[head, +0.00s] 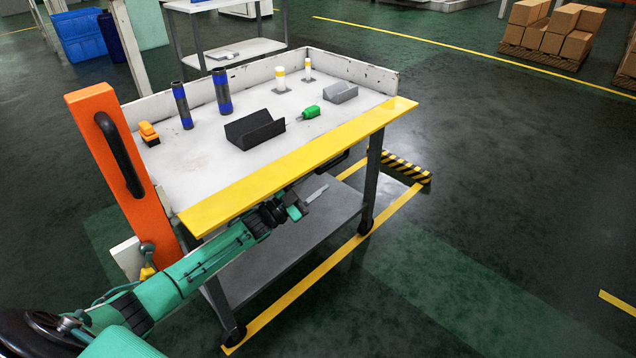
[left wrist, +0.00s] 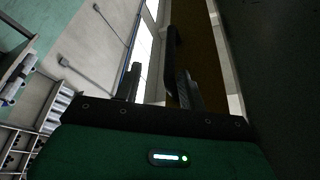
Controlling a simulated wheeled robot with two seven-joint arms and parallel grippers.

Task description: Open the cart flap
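The cart's yellow flap (head: 300,168) runs along the near long side of the white cart top (head: 185,165). It looks tipped outward, not standing upright like the white walls; its exact angle is hard to tell. My left gripper (head: 308,200) is below the flap's outer edge, near its middle. In the left wrist view its two dark fingers (left wrist: 158,82) are apart. A dark bar (left wrist: 170,50) shows beyond the fingers, beside a brown-yellow surface that looks like the flap's underside. I cannot tell whether a finger touches the bar. My right gripper is not in view.
An orange post (head: 110,140) with a black handle stands at the cart's left end. On top are blue-banded cylinders (head: 182,105), a black block (head: 255,130) and a green tool (head: 309,112). A grey shelf (head: 270,260) lies below.

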